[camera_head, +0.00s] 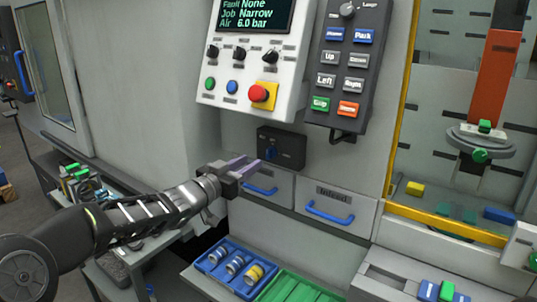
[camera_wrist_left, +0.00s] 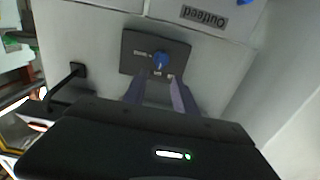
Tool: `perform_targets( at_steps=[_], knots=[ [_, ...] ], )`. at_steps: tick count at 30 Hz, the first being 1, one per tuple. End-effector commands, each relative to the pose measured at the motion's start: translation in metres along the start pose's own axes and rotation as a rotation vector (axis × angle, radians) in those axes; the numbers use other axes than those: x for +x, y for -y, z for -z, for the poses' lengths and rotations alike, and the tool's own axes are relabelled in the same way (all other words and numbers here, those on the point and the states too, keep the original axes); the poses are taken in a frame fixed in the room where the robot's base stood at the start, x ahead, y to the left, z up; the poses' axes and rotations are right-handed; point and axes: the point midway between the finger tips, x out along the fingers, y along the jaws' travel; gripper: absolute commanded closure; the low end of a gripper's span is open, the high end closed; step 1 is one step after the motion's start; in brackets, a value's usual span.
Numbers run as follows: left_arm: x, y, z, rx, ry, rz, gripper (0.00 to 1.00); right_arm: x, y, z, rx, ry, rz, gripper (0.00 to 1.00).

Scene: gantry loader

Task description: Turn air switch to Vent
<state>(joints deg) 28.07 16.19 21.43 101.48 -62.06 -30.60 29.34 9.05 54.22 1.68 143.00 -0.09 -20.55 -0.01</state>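The air switch looks to be a small black box (camera_head: 290,148) with a blue knob (camera_head: 270,153), mounted on the grey wall below the control panel. In the left wrist view the dark plate (camera_wrist_left: 133,50) and its blue knob (camera_wrist_left: 160,60) show between and beyond my fingertips. Small labels beside the knob are too small to read, and I cannot tell its setting. My left gripper (camera_head: 248,167) is open and empty, with its purple fingers pointing at the box. Its fingers also show in the left wrist view (camera_wrist_left: 158,92), apart on either side of the knob. My right gripper is not in view.
Above is a white panel with a screen (camera_head: 252,14) and red stop button (camera_head: 259,93); a grey pendant (camera_head: 349,75) hangs beside it. Drawers with blue handles (camera_head: 330,215) sit below the box. A blue tray (camera_head: 213,269) with cans and a green tray (camera_head: 292,290) stand lower.

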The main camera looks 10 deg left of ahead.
Motion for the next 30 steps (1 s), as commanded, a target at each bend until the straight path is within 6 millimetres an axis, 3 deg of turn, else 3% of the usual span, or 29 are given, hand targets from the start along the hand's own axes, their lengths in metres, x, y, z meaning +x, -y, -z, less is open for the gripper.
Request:
perform_targets(
  at_steps=[8, 21, 30],
  knots=[
    [0.013, 0.000, -0.001, -0.001, 0.001, -0.001, 0.66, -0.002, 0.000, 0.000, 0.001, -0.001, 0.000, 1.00],
    [0.073, -0.001, 0.000, -0.001, 0.001, -0.001, 0.66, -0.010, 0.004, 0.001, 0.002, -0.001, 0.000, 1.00],
    [0.078, 0.000, -0.001, 0.000, 0.001, 0.001, 0.66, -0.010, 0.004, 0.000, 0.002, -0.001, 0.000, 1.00]
  ],
)
